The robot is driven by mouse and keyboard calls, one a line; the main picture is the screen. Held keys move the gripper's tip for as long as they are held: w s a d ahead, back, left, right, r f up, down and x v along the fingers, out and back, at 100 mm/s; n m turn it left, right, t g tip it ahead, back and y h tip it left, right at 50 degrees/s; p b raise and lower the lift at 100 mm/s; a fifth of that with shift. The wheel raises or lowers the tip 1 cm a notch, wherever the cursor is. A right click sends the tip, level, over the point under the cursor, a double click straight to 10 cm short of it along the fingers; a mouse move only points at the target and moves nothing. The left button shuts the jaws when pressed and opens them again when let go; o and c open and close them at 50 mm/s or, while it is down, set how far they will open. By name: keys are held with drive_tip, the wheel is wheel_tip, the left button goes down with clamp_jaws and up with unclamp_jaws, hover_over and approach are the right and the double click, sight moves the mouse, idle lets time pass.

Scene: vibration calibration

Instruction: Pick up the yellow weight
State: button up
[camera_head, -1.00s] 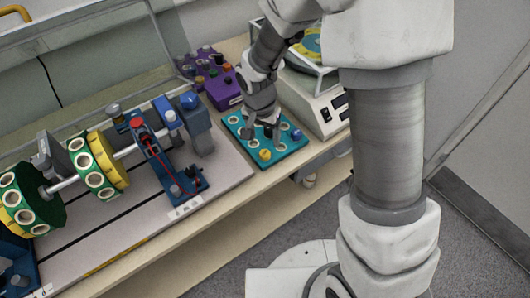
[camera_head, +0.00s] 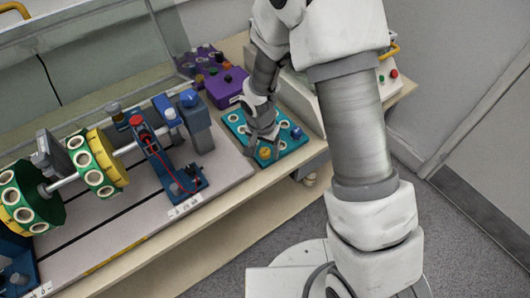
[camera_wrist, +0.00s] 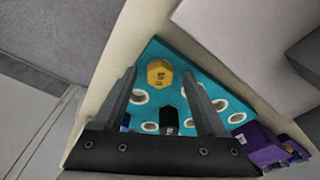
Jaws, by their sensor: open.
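The yellow weight (camera_wrist: 159,73) stands in the teal weight tray (camera_wrist: 182,58), near its corner. In the head view it is a small yellow knob (camera_head: 265,153) at the tray's front edge. My gripper (camera_wrist: 162,88) is open above the tray, and in the wrist view the yellow weight shows between and a little beyond its fingertips. A black weight (camera_wrist: 169,118) shows between the fingers, nearer the palm. In the head view my gripper (camera_head: 262,143) is just above the yellow weight and partly covers the tray. Whether the fingers touch anything cannot be told.
A blue weight (camera_head: 296,132) stands at the tray's right side. Several holes in the tray are empty. A purple box (camera_head: 224,90) with knobs stands behind. The rotor rig with its green and yellow discs (camera_head: 97,163) is at left. The bench's front edge is close to the tray.

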clamp_jaws()
drive_tip(key=shift+r, duration=0.15)
